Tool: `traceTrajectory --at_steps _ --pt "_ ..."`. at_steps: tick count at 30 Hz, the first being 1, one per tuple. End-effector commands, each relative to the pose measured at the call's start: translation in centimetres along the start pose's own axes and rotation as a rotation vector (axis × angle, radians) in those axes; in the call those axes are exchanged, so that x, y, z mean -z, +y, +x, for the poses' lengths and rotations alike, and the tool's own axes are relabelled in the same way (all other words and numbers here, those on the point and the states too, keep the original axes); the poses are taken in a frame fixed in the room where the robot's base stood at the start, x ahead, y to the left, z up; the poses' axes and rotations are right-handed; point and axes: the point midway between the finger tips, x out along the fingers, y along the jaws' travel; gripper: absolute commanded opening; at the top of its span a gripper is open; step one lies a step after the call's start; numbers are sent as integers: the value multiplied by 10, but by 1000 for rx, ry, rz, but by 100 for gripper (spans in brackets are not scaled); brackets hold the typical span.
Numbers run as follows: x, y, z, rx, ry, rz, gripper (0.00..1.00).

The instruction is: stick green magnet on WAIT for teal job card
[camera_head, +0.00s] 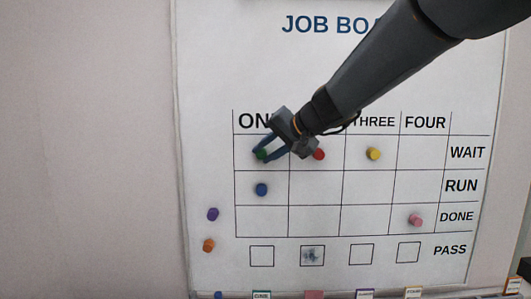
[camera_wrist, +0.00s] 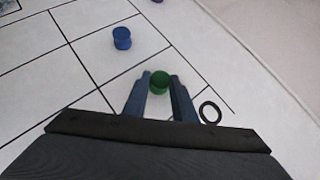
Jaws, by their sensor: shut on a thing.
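My gripper (camera_head: 267,148) is shut on the green magnet (camera_head: 261,155) at the board, in the cell of column ONE and row WAIT. In the wrist view the green magnet (camera_wrist: 160,82) sits between the two fingertips (camera_wrist: 160,78). I cannot tell whether it touches the board. The teal job card (camera_head: 262,295) shows only its top edge at the bottom of the head view, below column ONE. The WAIT label (camera_head: 467,153) is at the right end of the top row.
A blue magnet (camera_head: 261,190) is one cell below, in RUN. Red (camera_head: 319,154) and yellow (camera_head: 374,153) magnets are in WAIT, and a pink one (camera_head: 415,219) in DONE under FOUR. Purple (camera_head: 213,214) and orange (camera_head: 208,245) magnets sit left of the grid.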

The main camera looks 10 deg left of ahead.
Motion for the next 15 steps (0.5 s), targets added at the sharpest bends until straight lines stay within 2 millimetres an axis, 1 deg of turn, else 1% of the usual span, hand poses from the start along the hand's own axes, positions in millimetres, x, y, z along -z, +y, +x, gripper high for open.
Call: traceTrajectory --at_steps 1,4,5,12,15 --pt "0 0 0 -1 0 0 28" --pt "0 0 0 0 0 0 45" --pt "0 0 0 0 0 0 46" --pt "0 0 0 0 0 0 46" --pt "0 0 -4 1 1 -1 46"
